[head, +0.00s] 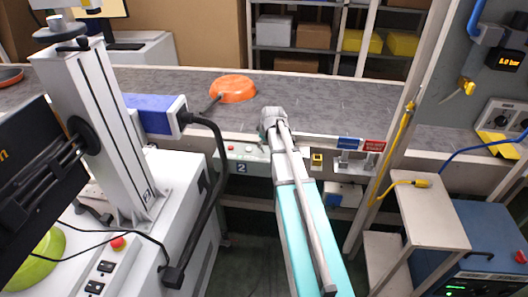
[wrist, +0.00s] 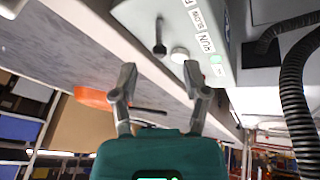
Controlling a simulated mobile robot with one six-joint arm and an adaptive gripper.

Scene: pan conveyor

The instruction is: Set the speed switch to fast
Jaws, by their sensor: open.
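The speed switch (wrist: 160,38) is a small black lever on a light control panel (wrist: 232,18) at the top of the wrist view. A label reading SLOW, with one partly cut off beside it, is to its right. Which setting it is on, I cannot tell. My gripper (wrist: 160,76) is open and empty. Its two grey fingers point towards the panel, with the lever beyond the tips and between them in the picture; they look apart from it.
A white knob (wrist: 180,55) and a green button (wrist: 217,60), near a RUN label, sit close to the switch. An orange pan (head: 235,88) lies on the grey conveyor (head: 330,95). A black corrugated hose (wrist: 293,95) hangs at the right of the wrist view.

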